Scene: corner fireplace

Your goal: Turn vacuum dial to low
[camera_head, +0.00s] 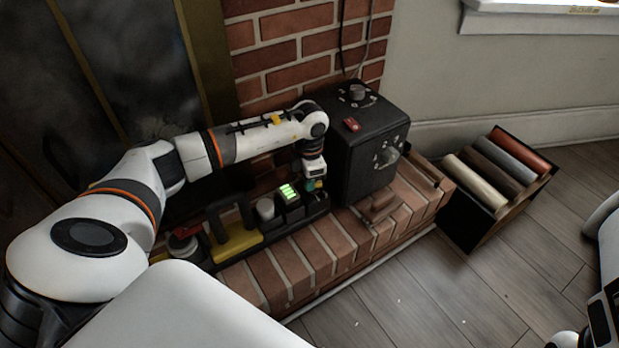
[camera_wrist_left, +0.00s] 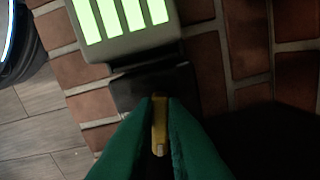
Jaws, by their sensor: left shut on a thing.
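A black box (camera_head: 352,165) stands on the brick hearth. A grey dial (camera_head: 391,155) with white marks around it is on its front face, and its pointer setting is too small to read. Another grey knob (camera_head: 357,92) with marks is on its top. My left gripper (camera_head: 315,187) points down just left of the box, over the end of a black tray, apart from both knobs. In the left wrist view its green fingers (camera_wrist_left: 160,125) are shut on a small yellow piece (camera_wrist_left: 160,112). My right arm shows at the right edge, but its fingers do not.
The black tray (camera_head: 287,228) holds a device with a lit green display (camera_head: 289,192), a grey cylinder (camera_head: 265,208) and a yellow-and-black tool (camera_head: 236,240). A red switch (camera_head: 352,125) is on the box top. A crate of rolls (camera_head: 470,222) stands right, on the wooden floor.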

